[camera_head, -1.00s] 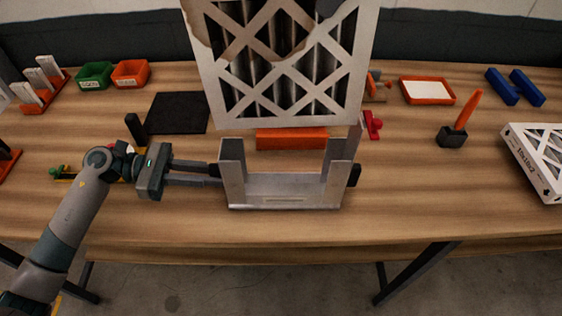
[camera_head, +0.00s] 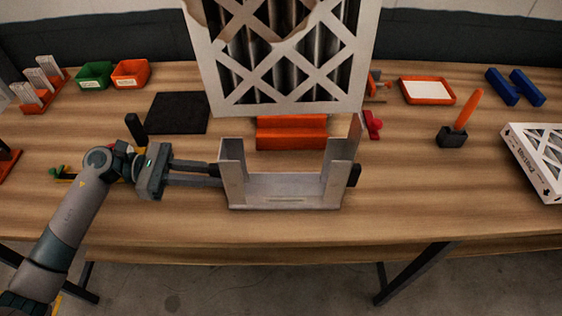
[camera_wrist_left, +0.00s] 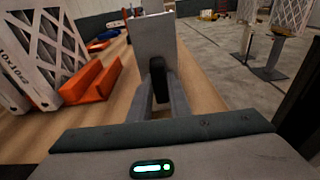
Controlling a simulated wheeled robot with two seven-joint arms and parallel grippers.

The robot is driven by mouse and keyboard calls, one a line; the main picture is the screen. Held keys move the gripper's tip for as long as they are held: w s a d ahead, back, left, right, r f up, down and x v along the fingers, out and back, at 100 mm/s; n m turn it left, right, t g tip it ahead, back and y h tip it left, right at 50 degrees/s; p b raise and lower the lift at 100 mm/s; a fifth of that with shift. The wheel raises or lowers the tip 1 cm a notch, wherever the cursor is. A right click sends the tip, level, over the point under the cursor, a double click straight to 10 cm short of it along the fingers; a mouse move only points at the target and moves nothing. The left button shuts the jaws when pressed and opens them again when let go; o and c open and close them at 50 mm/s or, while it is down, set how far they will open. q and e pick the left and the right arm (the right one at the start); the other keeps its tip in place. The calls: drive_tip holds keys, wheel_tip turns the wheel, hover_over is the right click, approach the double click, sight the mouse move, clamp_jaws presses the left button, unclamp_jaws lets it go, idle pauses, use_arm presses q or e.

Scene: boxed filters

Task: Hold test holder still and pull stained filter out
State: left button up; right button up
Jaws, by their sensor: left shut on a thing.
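The stained filter (camera_head: 290,108), a white lattice frame over grey pleats with a torn brownish patch, hangs upright above and behind the test holder. Its lower edge is clear of the holder, and its top is cut off by the frame. The test holder (camera_head: 285,190) is a grey U-shaped metal cradle near the table's front edge, empty between its two upright sides. My left gripper (camera_head: 214,176) is shut at the holder's left side. In the left wrist view its fingers (camera_wrist_left: 160,98) close around a black handle (camera_wrist_left: 158,75) on the holder's plate (camera_wrist_left: 154,36). My right gripper is out of view.
A black mat (camera_head: 178,113) is behind left. A white boxed filter (camera_head: 540,165) lies at the far right, with an orange-handled tool in a dark stand (camera_head: 453,135) nearby. The table right of the holder is mostly clear.

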use_arm(q)
drive_tip(key=o, duration=0.9)
drive_tip(key=shift+a, duration=0.15)
drive_tip(key=shift+a+r, duration=0.2)
drive_tip(key=shift+a, duration=1.05)
drive_tip(key=shift+a+r, duration=0.2)
drive_tip(key=shift+a, duration=1.1)
drive_tip(key=shift+a+r, duration=0.2)
drive_tip(key=shift+a, duration=1.05)
